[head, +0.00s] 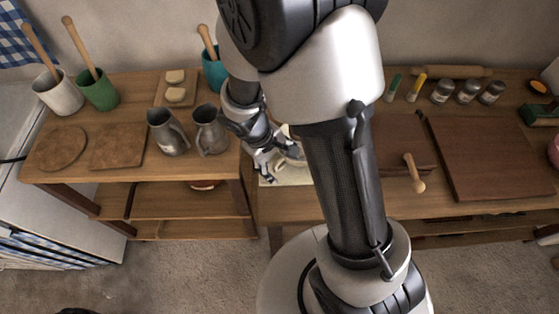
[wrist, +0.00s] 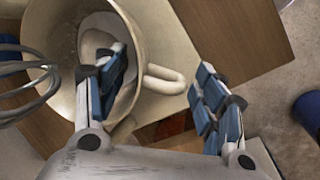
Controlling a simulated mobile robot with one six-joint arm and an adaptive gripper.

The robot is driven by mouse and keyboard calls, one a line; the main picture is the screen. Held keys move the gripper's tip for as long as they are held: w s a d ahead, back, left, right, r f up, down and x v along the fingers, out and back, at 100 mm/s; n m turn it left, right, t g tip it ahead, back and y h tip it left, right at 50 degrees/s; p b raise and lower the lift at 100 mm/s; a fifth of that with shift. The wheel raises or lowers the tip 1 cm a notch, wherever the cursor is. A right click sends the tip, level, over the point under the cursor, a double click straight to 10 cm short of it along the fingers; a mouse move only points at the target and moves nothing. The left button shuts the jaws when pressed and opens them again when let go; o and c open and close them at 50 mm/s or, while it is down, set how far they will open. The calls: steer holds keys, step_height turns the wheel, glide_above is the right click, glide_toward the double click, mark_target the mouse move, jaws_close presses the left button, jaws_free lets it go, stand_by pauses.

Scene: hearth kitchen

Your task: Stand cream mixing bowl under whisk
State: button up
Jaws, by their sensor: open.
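The cream mixing bowl (wrist: 62,45) fills the upper left of the wrist view, with its mouth showing and a loop handle (wrist: 165,78) at its right. In the head view only a small part of the bowl (head: 295,153) shows beside my arm. My gripper (wrist: 165,80) is open. Its left finger overlaps the bowl's mouth, and its right finger is to the right of the handle, apart from it. The handle lies between the fingers. The whisk's wire loops (wrist: 22,78) reach over the bowl's left rim; their depth in the bowl is unclear.
A pale board (head: 292,177) lies under the bowl area. Two grey metal jugs (head: 210,130) stand close to the left of my gripper. A dark board (head: 400,140) and a wooden mallet-like tool (head: 413,172) lie to the right. My arm hides the middle.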

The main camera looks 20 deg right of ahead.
steer(key=p+v, duration=0.4)
steer(key=v, duration=0.8)
steer(key=shift+p, duration=0.35)
